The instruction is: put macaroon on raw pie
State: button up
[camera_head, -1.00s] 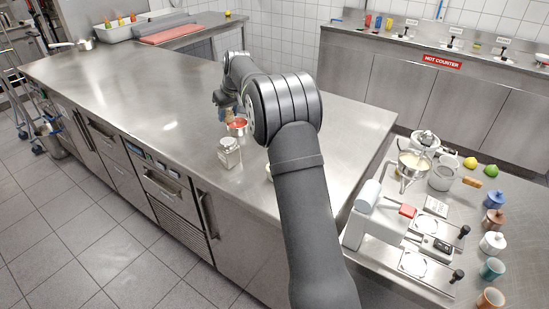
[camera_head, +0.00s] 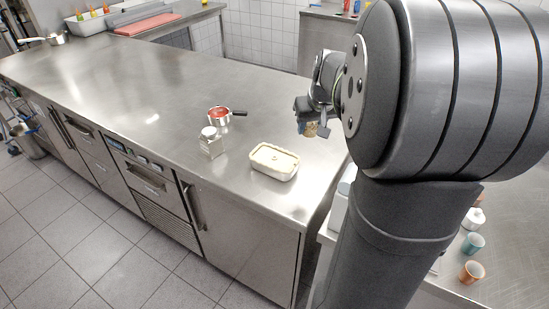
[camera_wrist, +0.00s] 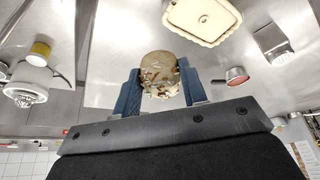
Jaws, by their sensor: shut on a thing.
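The raw pie (camera_head: 274,161) is a pale rectangular pie in a dish, on the steel counter near its front right corner. It also shows at the top of the wrist view (camera_wrist: 203,17). My gripper (camera_head: 311,128) is up in the air to the right of the pie in the head view. Its blue fingers are shut on the macaroon (camera_wrist: 160,74), a round brown piece with pale flakes, clear of the counter. In the head view the macaroon (camera_head: 311,129) shows small below the fingers, and my arm covers much of the right side.
A glass jar (camera_head: 211,142) and a small red-filled pan (camera_head: 220,115) with a dark handle stand left of the pie. Cups (camera_head: 472,243) stand on the right-hand counter. The middle of the steel counter (camera_head: 130,90) is clear.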

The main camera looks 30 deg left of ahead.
jog(key=shift+s+d+f, duration=0.2)
jog(key=shift+s+d, duration=0.25)
jog(key=shift+d, duration=0.3)
send_over(274, 156)
jog(key=s+d, duration=0.1)
notch_tip(274, 156, down, 7)
jog(key=shift+s+d+r, duration=0.1)
jog(key=shift+s, duration=0.05)
jog(key=shift+f, duration=2.05)
jog(key=shift+f, duration=0.1)
jog(key=shift+f, duration=0.1)
jog(key=o, duration=1)
jog(key=shift+c, duration=0.2)
jog(key=v, duration=1.2)
jog(key=shift+r, duration=0.25)
